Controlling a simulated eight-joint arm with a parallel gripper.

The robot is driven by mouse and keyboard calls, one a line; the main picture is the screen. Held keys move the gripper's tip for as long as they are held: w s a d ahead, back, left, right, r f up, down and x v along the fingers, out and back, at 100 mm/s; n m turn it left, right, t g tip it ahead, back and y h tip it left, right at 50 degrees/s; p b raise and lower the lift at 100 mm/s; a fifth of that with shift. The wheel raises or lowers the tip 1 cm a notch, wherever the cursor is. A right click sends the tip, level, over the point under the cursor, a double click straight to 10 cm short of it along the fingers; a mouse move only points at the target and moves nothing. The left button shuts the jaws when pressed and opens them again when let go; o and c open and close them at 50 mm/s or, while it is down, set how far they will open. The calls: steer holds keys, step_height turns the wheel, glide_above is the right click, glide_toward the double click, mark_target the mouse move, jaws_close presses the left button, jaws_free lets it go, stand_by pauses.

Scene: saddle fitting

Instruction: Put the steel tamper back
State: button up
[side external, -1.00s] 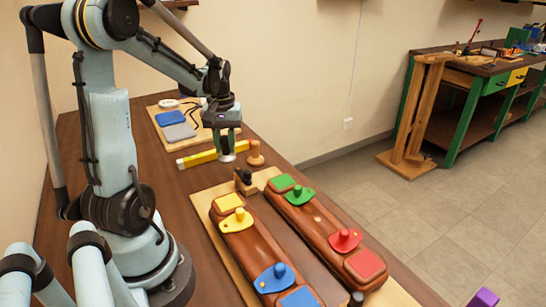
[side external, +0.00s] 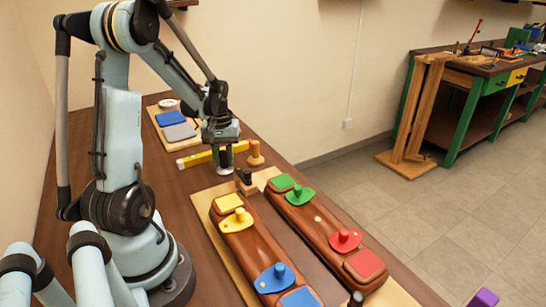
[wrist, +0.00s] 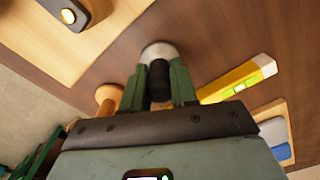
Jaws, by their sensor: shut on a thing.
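The steel tamper (wrist: 160,50) has a round bright steel base and a dark handle. My gripper (wrist: 158,85) is shut on the handle, with a green finger on each side. In the side external view my gripper (side external: 225,155) points down above the brown bench, and the tamper's base (side external: 226,173) shows just below the fingers. I cannot tell whether the base touches the bench. A wooden block with a dark top (side external: 245,182) stands just to the right of and nearer than the tamper.
A wooden knobbed tool (side external: 256,157) stands close to the right of my gripper. A yellow level (side external: 195,160) lies behind to the left. Brown padded pieces with coloured pads and knobbed plates (side external: 240,235) fill the front. A board with blue and grey pads (side external: 178,132) lies behind.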

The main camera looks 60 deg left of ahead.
mark_target(224, 152)
steer(key=o, duration=0.9)
steer(key=shift+r, duration=0.1)
step_height(224, 152, up, 12)
steer(key=w+d+m+t, duration=0.1)
steer(key=d+m, duration=0.3)
steer(key=d, duration=0.5)
steer(key=w+d+m+t, duration=0.1)
steer(key=d+m+t, duration=0.2)
steer(key=d, duration=0.5)
steer(key=w+d+m+t, duration=0.1)
steer(key=d+m+t, duration=0.2)
steer(key=d, duration=0.6)
steer(key=shift+d+f+m, duration=0.3)
steer(key=shift+f+m, duration=0.1)
steer(key=shift+m, duration=0.7)
